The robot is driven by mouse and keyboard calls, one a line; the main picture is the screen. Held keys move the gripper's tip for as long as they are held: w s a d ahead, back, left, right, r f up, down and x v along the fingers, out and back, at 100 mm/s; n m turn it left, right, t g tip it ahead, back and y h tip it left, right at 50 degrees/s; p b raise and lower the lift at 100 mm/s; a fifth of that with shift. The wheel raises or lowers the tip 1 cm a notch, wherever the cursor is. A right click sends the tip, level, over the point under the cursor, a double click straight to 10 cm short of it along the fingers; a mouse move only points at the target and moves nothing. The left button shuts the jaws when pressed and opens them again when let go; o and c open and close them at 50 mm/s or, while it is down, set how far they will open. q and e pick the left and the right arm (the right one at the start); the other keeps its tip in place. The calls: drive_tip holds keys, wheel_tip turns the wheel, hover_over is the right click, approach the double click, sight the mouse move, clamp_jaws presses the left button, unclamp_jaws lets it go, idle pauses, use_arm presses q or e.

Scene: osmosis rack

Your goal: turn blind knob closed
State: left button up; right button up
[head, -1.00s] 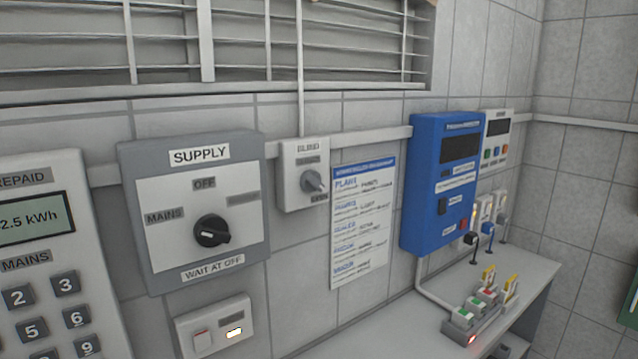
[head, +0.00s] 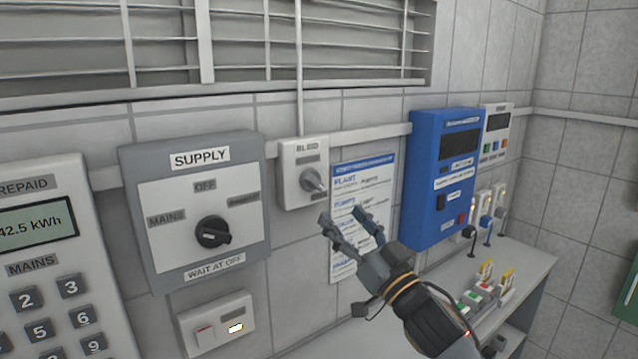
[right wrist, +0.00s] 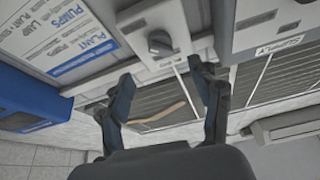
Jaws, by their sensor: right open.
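My left gripper is not in view.
A grey SUPPLY switch box (head: 257,215) is left of the blind box. A printed sheet (head: 345,185), partly behind my right gripper, and a blue box (head: 428,170) are right of it. The blind slats (head: 300,45) are above. A shelf (head: 520,262) holds small coloured devices.

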sight(317, 187)
drive_tip(key=p+x, duration=0.2)
drive_tip(key=x, duration=0.6)
drive_tip(key=shift+w+a+r, duration=0.25)
drive_tip(key=shift+w+a, duration=0.2)
drive_tip(key=shift+w, duration=0.15)
drive_tip(key=shift+c, duration=0.4)
drive_tip(key=shift+p, duration=0.3)
drive_tip(key=c, duration=1.1)
